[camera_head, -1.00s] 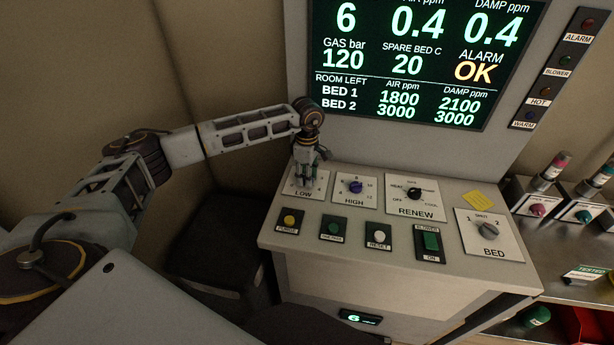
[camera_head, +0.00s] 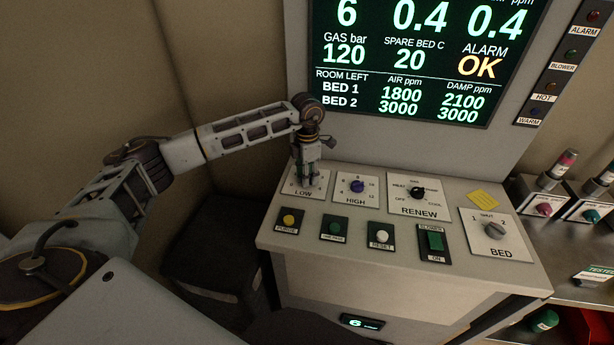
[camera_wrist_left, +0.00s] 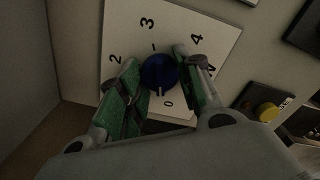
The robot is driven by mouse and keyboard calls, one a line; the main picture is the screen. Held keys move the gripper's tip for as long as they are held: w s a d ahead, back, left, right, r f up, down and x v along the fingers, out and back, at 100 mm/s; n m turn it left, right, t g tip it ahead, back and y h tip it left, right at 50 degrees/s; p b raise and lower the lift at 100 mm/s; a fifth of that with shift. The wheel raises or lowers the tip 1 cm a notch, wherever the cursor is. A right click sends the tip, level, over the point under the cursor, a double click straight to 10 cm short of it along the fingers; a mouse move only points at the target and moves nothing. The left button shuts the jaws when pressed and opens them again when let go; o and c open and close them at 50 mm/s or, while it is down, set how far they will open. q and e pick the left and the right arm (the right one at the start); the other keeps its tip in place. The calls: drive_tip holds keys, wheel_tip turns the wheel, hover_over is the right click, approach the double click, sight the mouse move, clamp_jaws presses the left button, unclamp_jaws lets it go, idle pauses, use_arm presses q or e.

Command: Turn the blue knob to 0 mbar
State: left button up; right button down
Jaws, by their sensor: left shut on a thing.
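The blue knob (camera_wrist_left: 158,72) sits on a white dial plate (camera_wrist_left: 185,28) marked with 0, 2, 3 and 4 in the left wrist view. A white line on the knob points towards the bottom of that picture, close to the 0. My left gripper (camera_wrist_left: 157,66) is shut on the knob, with a green-padded finger at each side. In the head view my left gripper (camera_head: 307,172) points down over the LOW plate (camera_head: 304,193) and hides its knob. My right gripper is not in view.
The HIGH knob (camera_head: 357,186), also bluish, stands just right. Further right are the black RENEW knob (camera_head: 417,193) and grey BED knob (camera_head: 494,228). Several buttons, including a yellow one (camera_head: 289,219), line the front. The screen (camera_head: 420,60) rises behind.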

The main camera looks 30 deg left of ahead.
use_arm(q)
drive_tip(key=shift+n, duration=1.1)
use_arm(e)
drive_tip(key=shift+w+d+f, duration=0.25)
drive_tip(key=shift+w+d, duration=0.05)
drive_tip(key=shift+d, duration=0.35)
use_arm(q)
drive_tip(key=shift+r, duration=0.1)
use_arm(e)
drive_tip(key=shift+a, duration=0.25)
use_arm(q)
drive_tip(key=o, duration=1.1)
drive_tip(key=shift+c, duration=0.2)
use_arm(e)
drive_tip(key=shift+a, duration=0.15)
use_arm(q)
drive_tip(key=shift+r, duration=0.1)
wheel_tip(320, 180, up, 12)
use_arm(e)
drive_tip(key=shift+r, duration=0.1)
